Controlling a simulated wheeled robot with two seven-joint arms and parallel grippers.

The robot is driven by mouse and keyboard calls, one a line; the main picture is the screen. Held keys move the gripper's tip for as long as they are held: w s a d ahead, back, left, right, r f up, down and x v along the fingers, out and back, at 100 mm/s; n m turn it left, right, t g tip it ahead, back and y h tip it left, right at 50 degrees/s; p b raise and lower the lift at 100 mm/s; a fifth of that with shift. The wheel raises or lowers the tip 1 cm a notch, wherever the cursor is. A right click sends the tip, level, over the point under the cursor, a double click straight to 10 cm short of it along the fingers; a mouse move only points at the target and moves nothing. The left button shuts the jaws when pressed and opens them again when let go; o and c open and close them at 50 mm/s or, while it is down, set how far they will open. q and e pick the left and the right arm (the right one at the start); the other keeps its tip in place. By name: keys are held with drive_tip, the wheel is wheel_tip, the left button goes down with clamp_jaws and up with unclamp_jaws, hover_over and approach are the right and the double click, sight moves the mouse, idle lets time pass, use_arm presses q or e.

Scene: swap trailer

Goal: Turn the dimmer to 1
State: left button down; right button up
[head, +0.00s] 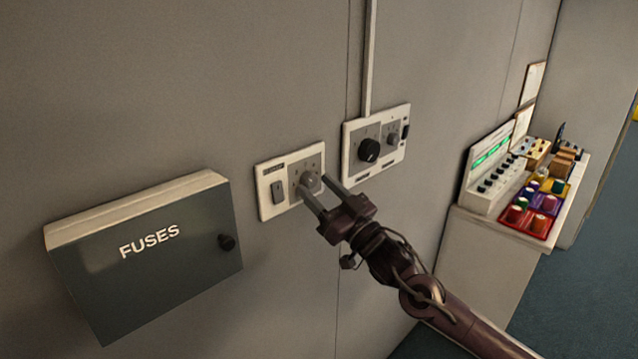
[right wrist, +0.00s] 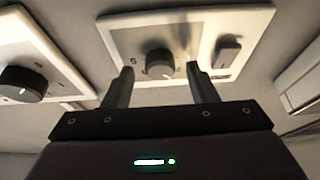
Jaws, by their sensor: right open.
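I cannot tell whether the fingers touch the knob. The dial marks are too small to read. My left gripper is not in view.
A second plate (head: 352,172) with a black knob (head: 369,150) sits just right. A grey FUSES box (head: 150,275) juts from the wall at left. A counter (head: 455,217) with a switch panel and coloured trays stands at right. The wall below the plates is bare.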

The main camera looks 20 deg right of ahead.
drive_tip(key=shift+w, duration=0.2)
drive_tip(key=c, duration=1)
drive_tip(key=shift+o, duration=0.2)
drive_tip(key=shift+d+f+n+g+y+b, duration=0.1)
drive_tip(key=shift+n+g+y+b, duration=0.2)
drive_tip(key=shift+n+y+b, duration=1.05)
drive_tip(key=n+g+b, duration=0.1)
drive_tip(key=n, duration=0.3)
drive_tip(key=shift+y, duration=0.35)
drive_tip(key=shift+w+d+r+n+g+y+b, duration=0.15)
drive_tip(key=shift+n+g+y+b, duration=0.45)
drive_tip(key=shift+n, duration=0.95)
drive_tip(key=shift+d+r+n+g+y+b, duration=0.25)
drive_tip(key=shift+n+g+b, duration=0.5)
drive_tip(key=shift+n, duration=0.75)
drive_tip(key=shift+a, duration=0.2)
